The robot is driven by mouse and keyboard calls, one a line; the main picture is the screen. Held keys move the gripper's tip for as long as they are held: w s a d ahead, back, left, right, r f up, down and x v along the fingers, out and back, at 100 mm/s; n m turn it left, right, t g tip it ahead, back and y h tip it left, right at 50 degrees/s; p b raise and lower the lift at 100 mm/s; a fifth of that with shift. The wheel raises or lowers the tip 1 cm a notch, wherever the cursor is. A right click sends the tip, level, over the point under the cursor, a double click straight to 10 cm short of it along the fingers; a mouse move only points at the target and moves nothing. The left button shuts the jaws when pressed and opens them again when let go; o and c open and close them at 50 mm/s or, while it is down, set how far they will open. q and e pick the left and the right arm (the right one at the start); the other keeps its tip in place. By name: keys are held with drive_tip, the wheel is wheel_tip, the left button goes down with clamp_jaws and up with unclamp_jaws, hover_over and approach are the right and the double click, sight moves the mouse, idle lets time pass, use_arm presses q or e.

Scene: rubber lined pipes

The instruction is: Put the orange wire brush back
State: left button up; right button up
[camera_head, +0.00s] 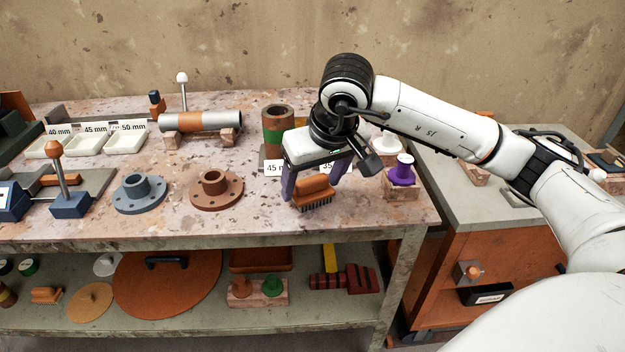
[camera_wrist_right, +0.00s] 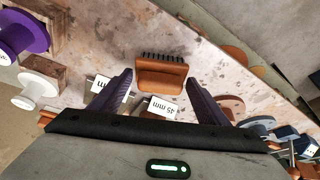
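The orange wire brush (camera_head: 314,190) is on the worktable near its front right edge, dark bristles toward the front. It also shows in the right wrist view (camera_wrist_right: 161,77), between the dark purple fingertips. My right gripper (camera_head: 314,179) reaches down over the brush with one finger on each side. In the right wrist view the fingers (camera_wrist_right: 160,84) are spread, with a gap between each finger and the brush. My left gripper is out of view.
Cards and a green-banded pipe (camera_head: 277,128) stand behind the brush. A purple spool (camera_head: 402,171) is close on the right, a brown flange (camera_head: 215,188) on the left. The lower shelf (camera_head: 215,329) holds another small orange brush-like piece (camera_head: 46,295).

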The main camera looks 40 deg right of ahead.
drive_tip(key=shift+o, duration=0.9)
drive_tip(key=shift+r, duration=0.1)
drive_tip(key=shift+r, duration=0.2)
drive_tip(key=p+v, duration=0.1)
drive_tip(key=v, duration=1)
drive_tip(key=shift+s+r, duration=0.25)
drive_tip(key=shift+r, duration=0.1)
